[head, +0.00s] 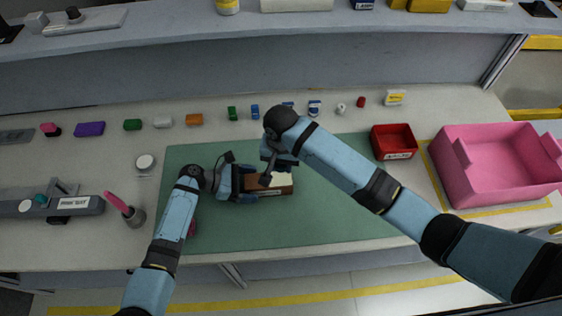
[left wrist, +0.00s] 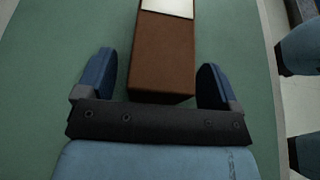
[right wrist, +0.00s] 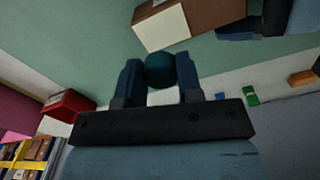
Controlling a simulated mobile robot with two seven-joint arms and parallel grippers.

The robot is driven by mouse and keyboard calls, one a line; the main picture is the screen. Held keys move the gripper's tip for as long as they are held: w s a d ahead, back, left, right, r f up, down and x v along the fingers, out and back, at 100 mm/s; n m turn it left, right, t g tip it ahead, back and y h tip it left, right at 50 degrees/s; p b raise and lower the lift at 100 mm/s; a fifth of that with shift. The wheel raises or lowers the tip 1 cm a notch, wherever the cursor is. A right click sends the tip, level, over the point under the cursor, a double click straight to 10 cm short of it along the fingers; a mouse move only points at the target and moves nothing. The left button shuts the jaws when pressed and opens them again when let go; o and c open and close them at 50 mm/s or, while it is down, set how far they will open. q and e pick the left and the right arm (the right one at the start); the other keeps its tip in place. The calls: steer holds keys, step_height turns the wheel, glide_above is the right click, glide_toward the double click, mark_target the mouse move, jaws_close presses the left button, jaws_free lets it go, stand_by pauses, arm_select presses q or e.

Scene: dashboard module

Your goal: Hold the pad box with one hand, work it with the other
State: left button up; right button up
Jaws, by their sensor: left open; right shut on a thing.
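The pad box (head: 282,183), brown with a cream part, lies on the green mat (head: 330,220). My left gripper (head: 247,184) is open at its brown end. In the left wrist view the fingers (left wrist: 157,70) stand on either side of the box (left wrist: 165,55), with gaps beside it. My right gripper (head: 268,172) is above the box in the head view. In the right wrist view its fingers (right wrist: 160,75) are shut on a dark teal rounded thing (right wrist: 160,68). The box's cream end (right wrist: 162,27) shows beyond, apart from it.
A red bin (head: 393,155) and a pink crate (head: 490,195) stand at the right. Several small coloured items line the back of the table. A grey fixture (head: 85,206) and a cup (head: 136,218) with a pink-handled tool are at the left. The mat's front right is clear.

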arm_select(q)
steer(key=v, duration=1.2)
steer(key=shift+f, duration=0.1)
